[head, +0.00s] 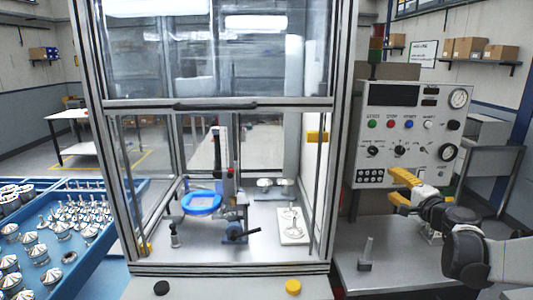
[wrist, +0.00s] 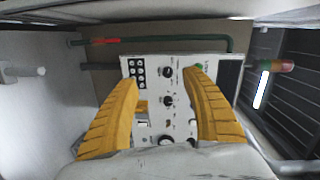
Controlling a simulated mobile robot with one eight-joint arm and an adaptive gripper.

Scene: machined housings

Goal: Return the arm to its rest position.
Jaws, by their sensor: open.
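My gripper (head: 403,188) shows in the head view at the right, in front of the control panel and outside the framed test cabinet. Its yellow fingers also show in the wrist view (wrist: 163,108), spread apart with nothing between them. My arm reaches in from the right edge of the head view. The wrist view looks past the fingers at the control panel (wrist: 165,85) with its knobs and buttons. The gripper appears apart from the panel, though the exact gap cannot be told.
The cabinet (head: 205,104) stands left of my gripper, its lower front open. A blue ring (head: 201,202) and a fixture are inside. The control panel (head: 418,125) stands behind my gripper. A small upright post (head: 366,255) stands on the grey bench. Blue trays (head: 75,255) of metal parts lie left.

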